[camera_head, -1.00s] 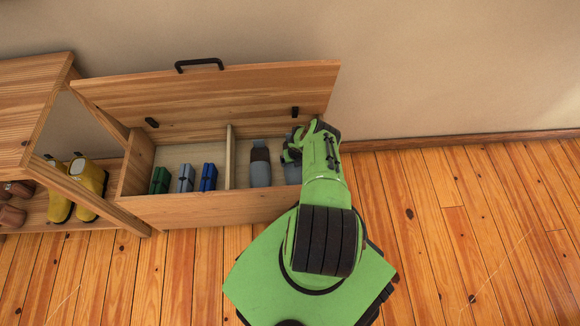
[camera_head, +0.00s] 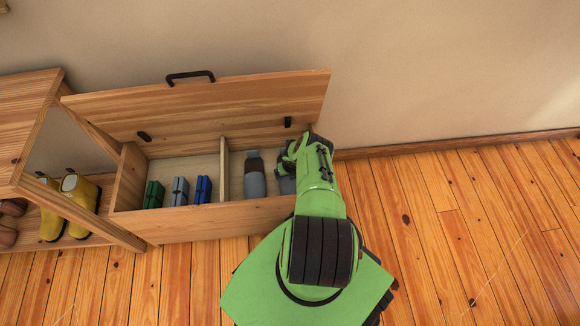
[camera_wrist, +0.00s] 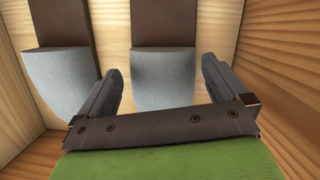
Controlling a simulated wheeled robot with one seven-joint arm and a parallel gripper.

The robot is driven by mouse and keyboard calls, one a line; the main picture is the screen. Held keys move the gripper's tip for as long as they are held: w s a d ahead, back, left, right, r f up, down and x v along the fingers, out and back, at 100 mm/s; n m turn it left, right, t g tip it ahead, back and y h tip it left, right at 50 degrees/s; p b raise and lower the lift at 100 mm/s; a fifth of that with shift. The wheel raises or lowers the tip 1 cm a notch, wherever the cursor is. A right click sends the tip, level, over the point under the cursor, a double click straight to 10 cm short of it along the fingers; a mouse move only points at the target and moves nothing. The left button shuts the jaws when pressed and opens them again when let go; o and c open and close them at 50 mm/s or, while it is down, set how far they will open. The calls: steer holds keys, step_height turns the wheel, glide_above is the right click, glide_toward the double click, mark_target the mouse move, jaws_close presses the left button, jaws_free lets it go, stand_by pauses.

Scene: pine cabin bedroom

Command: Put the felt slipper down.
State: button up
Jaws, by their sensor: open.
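Two grey felt slippers with brown insides lie side by side in the right compartment of the open wooden chest. The left slipper (camera_head: 255,180) also shows in the wrist view (camera_wrist: 63,85). The right slipper (camera_wrist: 163,80) is partly hidden by my arm in the head view (camera_head: 287,185). My gripper (camera_wrist: 162,76) is open, with one finger on each side of the right slipper's toe. The slipper seems to rest on the chest floor. In the head view my gripper (camera_head: 288,160) is mostly hidden by my own wrist.
The chest's lid (camera_head: 215,108) stands open against the wall. A divider (camera_head: 224,172) separates the left compartment, which holds green, grey-blue and blue bundles (camera_head: 179,191). Chest walls stand close around my gripper. A shelf with yellow boots (camera_head: 78,192) is at left. Floor at right is clear.

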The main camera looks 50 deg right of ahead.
steer(key=p+v, duration=0.5)
steer(key=v, duration=0.4)
steer(key=shift+r, duration=0.35)
steer(key=shift+s, duration=0.1)
